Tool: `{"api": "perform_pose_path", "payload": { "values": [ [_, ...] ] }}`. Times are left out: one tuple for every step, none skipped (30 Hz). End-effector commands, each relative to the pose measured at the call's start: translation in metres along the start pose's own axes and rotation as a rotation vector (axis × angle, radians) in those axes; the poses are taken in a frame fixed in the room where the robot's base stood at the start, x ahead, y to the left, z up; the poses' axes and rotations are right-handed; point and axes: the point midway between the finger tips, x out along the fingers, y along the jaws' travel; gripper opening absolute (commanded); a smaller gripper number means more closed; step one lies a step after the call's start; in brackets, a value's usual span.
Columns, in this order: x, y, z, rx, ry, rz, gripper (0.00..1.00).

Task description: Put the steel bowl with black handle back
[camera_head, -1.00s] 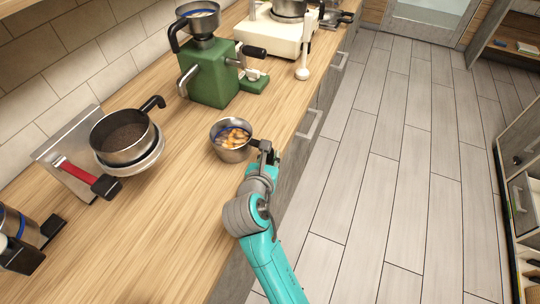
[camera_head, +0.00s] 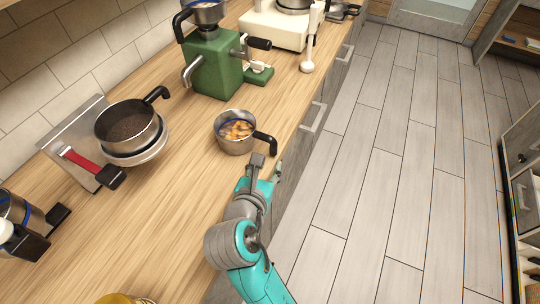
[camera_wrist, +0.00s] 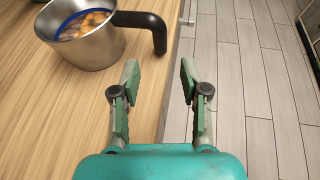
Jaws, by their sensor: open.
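A steel bowl with a black handle (camera_head: 236,141) stands upright on the wooden counter near its front edge, with orange-brown pieces inside. Its black handle points to the right, toward the counter edge. The bowl also shows at the upper left of the wrist view (camera_wrist: 90,47). My gripper (camera_head: 267,168) is open and empty, just on the near side of the handle and apart from it. In the wrist view my gripper's fingers (camera_wrist: 157,82) are spread, with the handle beyond their tips.
A green grinder (camera_head: 213,68) and a white machine (camera_head: 275,30) stand farther back on the counter. A steel and black container (camera_head: 25,225) is at the left. The counter (camera_head: 150,235) between is clear.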

Motion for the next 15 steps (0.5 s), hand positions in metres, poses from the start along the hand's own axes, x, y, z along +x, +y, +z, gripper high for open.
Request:
{"api": "perform_pose_path", "payload": {
  "values": [
    [-0.008,0.001,0.0,0.0,0.0,0.002,0.45],
    [-0.012,0.001,0.0,0.0,-0.001,0.002,0.45],
    [-0.016,0.001,0.0,-0.001,-0.001,0.002,0.45],
    [-0.019,0.001,0.0,-0.001,0.0,0.002,0.45],
    [-0.021,0.001,0.0,0.0,0.0,0.001,0.45],
    [-0.024,0.0,0.0,0.0,0.0,0.001,0.45],
    [-0.025,0.0,0.0,0.0,0.0,0.0,0.45],
    [-0.026,0.0,0.0,0.0,0.0,0.0,0.45],
    [-0.027,0.0,0.0,0.0,0.0,0.0,0.45],
    [-0.028,0.0,0.0,0.0,0.0,-0.001,0.45],
    [-0.028,0.0,0.0,0.0,0.0,-0.001,0.45],
    [-0.028,0.0,0.0,0.0,0.0,-0.001,0.45],
    [-0.028,0.0,0.0,0.0,0.0,-0.001,0.45],
    [-0.028,0.0,0.0,0.0,0.0,-0.001,0.45],
    [-0.028,0.0,0.0,0.0,0.0,-0.001,0.45]
  ]
}}
